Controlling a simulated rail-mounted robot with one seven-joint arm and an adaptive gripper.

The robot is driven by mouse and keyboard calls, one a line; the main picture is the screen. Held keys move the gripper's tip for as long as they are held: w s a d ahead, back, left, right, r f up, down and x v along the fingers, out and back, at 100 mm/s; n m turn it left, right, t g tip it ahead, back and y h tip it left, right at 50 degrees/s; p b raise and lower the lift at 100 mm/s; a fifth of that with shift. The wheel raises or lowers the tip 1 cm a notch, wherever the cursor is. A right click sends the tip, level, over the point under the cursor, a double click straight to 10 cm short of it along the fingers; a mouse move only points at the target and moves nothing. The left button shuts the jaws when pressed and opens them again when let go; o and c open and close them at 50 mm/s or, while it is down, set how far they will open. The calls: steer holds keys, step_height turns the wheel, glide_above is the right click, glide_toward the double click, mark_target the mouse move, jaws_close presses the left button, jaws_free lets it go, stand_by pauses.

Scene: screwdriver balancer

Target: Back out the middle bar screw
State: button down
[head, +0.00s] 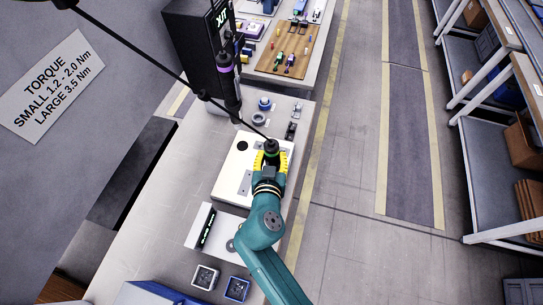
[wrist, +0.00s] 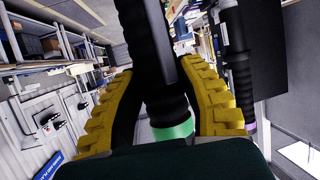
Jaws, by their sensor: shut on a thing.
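My gripper (head: 270,163) has yellow ridged fingers and is shut on a black screwdriver with a green band (head: 271,149). In the wrist view the screwdriver (wrist: 172,105) stands between the two yellow fingers. Its cable runs from the tool up to the upper left in the head view. The gripper and tool are over the right part of a white plate (head: 232,170) on the bench. The middle bar screw and the driver's tip cannot be made out; my gripper and arm cover that part of the plate.
A second screwdriver with a purple band (head: 224,64) hangs beside a black cabinet (head: 195,50). Small parts and a grey ring (head: 259,119) lie behind the plate. The floor on the right is clear.

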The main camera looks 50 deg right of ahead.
mark_target(273, 152)
steer(key=shift+s+f, duration=0.2)
steer(key=shift+f, duration=0.25)
steer(key=shift+r+p, duration=1.95)
steer(key=shift+r, duration=1.3)
steer(key=shift+f, duration=0.1)
